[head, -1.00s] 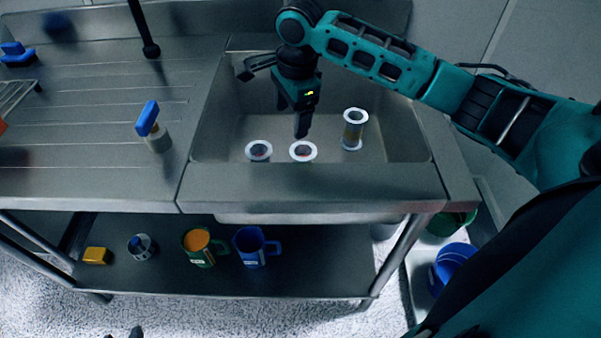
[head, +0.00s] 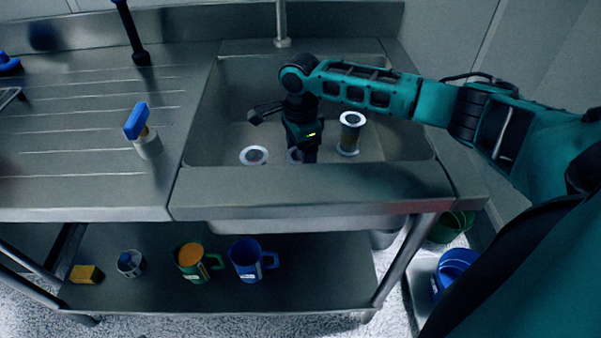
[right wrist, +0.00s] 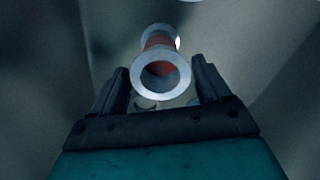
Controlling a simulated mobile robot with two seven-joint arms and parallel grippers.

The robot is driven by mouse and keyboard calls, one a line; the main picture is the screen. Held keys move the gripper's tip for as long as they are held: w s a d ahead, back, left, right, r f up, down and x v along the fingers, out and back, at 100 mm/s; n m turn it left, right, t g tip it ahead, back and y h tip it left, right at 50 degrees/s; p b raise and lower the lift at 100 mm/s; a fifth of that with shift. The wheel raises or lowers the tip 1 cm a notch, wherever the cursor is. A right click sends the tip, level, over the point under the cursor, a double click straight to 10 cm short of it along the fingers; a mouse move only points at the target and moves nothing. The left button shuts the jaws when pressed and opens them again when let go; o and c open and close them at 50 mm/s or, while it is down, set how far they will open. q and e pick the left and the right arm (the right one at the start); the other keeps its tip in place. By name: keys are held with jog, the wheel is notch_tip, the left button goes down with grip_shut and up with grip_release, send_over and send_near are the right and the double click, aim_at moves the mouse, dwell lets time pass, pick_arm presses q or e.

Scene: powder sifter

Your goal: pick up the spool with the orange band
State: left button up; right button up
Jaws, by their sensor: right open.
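My right gripper (head: 303,152) is down in the sink, pointing at the middle spool (head: 292,155), which it mostly hides in the head view. In the right wrist view, this spool has pale ring flanges and an orange-red band (right wrist: 159,41). Its near flange appears between the two open fingers (right wrist: 162,85); I cannot tell whether they touch it. A second spool (head: 254,155) stands to the left, its band not visible from above. My left gripper is not in view.
The sink's front rim (head: 310,188) and walls surround the gripper closely. A blue-topped item (head: 137,122) stands on the drainboard to the left. A tap (head: 282,30) is at the back. Mugs (head: 247,258) stand on the lower shelf.

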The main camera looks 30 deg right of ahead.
notch_tip(320, 180, down, 2)
jog(key=shift+f, duration=0.1)
jog(key=c, duration=0.9)
